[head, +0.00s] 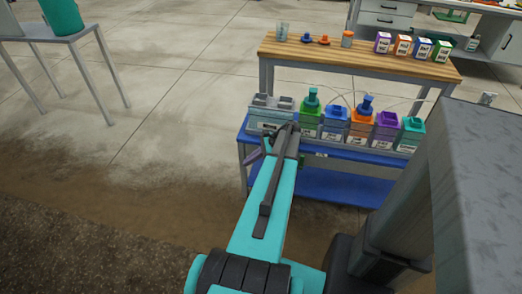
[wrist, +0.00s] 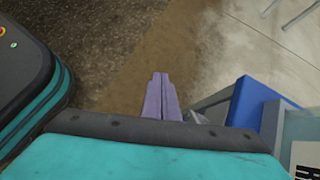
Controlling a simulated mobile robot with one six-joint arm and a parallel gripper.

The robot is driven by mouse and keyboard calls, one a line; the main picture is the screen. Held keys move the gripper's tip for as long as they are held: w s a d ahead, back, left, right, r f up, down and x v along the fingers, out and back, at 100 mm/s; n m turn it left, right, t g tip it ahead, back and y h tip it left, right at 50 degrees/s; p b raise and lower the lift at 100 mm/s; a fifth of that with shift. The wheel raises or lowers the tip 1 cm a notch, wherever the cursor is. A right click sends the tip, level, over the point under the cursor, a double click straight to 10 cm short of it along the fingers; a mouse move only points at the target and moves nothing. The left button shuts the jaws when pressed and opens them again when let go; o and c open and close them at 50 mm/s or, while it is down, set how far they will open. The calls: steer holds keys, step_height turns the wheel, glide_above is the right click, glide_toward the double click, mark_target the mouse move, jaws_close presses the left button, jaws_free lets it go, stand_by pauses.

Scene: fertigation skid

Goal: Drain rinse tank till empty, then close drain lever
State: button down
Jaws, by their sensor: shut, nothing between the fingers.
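A grey box-like tank (head: 262,122) with a pale label stands at the left end of the blue skid shelf; it may be the rinse tank. My arm covers part of its right side. I cannot make out the drain lever or the liquid level.
Several coloured tanks, including a green one (head: 308,122) and an orange one (head: 361,130), stand in a row on the skid's blue shelf (head: 345,152). A wooden-topped bench (head: 340,58) with bottles and boxes is behind. A grey table (head: 60,35) stands at upper left. Floor left of the skid is clear.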

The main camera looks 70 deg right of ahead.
steer(key=w+a+f+n+g+y, duration=0.15)
steer(key=w+a+f+n, duration=0.25)
steer(key=a, duration=0.7)
steer(key=w+a+f+n+g, duration=0.3)
steer(key=w+a+f+n, duration=0.15)
steer(key=a, duration=0.65)
steer(key=w+a+f+n+g+y, duration=0.1)
steer(key=w+a+f+n+g, duration=0.3)
steer(key=a, duration=0.6)
steer(key=s+a+f+n+g+h, duration=0.1)
steer(key=s+a+n, duration=0.3)
steer(key=a, duration=0.4)
steer(key=s+a+f+n+g+h, duration=0.2)
steer(key=s+a+f+n+h, duration=0.1)
steer(key=a+n, duration=0.4)
steer(key=s+a+f+n+g+h, duration=0.2)
steer(key=s+a+n, duration=0.3)
steer(key=a, duration=0.6)
steer(key=shift+s+a+n, duration=0.2)
steer(key=shift+s+n, duration=0.15)
steer(key=shift+n, duration=0.4)
steer(key=shift+a+h, duration=0.1)
steer(key=shift+h, duration=0.15)
